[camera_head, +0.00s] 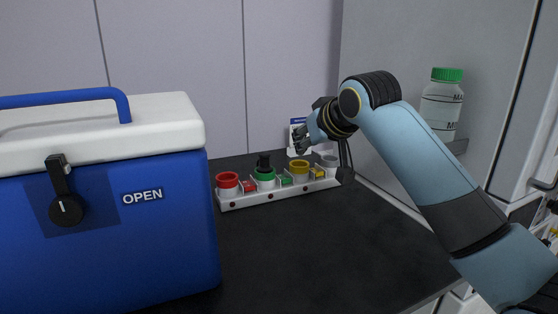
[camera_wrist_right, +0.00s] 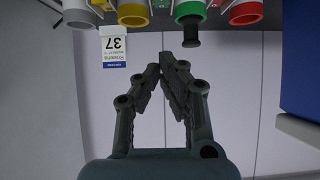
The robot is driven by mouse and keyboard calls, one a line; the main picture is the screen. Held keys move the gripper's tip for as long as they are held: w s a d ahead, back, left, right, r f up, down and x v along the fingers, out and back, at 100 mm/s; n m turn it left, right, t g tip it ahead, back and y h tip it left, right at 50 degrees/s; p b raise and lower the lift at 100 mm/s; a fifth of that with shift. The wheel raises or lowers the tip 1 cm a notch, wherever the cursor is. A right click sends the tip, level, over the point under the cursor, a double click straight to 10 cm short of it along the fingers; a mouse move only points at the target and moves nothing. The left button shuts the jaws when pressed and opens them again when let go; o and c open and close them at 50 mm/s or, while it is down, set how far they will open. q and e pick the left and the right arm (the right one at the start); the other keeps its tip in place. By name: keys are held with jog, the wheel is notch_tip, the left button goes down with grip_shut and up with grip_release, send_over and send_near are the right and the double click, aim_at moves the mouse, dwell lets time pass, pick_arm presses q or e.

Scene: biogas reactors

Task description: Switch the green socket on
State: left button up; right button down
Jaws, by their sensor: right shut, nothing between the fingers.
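The green socket (camera_head: 265,175) sits on a white power strip at the back of the dark worktop, with a black plug (camera_head: 264,160) standing in it. A small green switch (camera_head: 286,181) is just right of it on the strip. In the wrist view the green socket (camera_wrist_right: 190,10) is at the top edge with the black plug (camera_wrist_right: 191,36) sticking out. My right gripper (camera_head: 299,140) is above and behind the strip near the yellow socket. In the wrist view its fingers (camera_wrist_right: 166,62) are shut and empty, apart from the strip. My left gripper is not in view.
The strip (camera_head: 240,202) also has red (camera_head: 227,180), yellow (camera_head: 299,168) and grey (camera_head: 329,161) sockets with small switches. A blue cooler box (camera_head: 150,240) with a white lid stands at left. A green-capped bottle (camera_head: 442,103) is at right. The worktop front is clear.

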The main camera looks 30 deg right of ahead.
jog(key=b, duration=0.2)
send_over(288, 178)
notch_tip(288, 178, down, 5)
jog(key=shift+a+f, duration=0.1)
jog(key=shift+a, duration=0.05)
jog(key=shift+s+f, duration=0.2)
jog(key=shift+f, duration=0.35)
jog(key=shift+s+f, duration=0.15)
jog(key=shift+f, duration=0.4)
jog(key=shift+s+f, duration=0.3)
jog(key=shift+f, duration=0.2)
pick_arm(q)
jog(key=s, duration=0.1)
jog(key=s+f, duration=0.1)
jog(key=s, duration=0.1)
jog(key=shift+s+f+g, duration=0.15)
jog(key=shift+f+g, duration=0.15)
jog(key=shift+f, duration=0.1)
pick_arm(e)
jog(key=shift+f, duration=0.15)
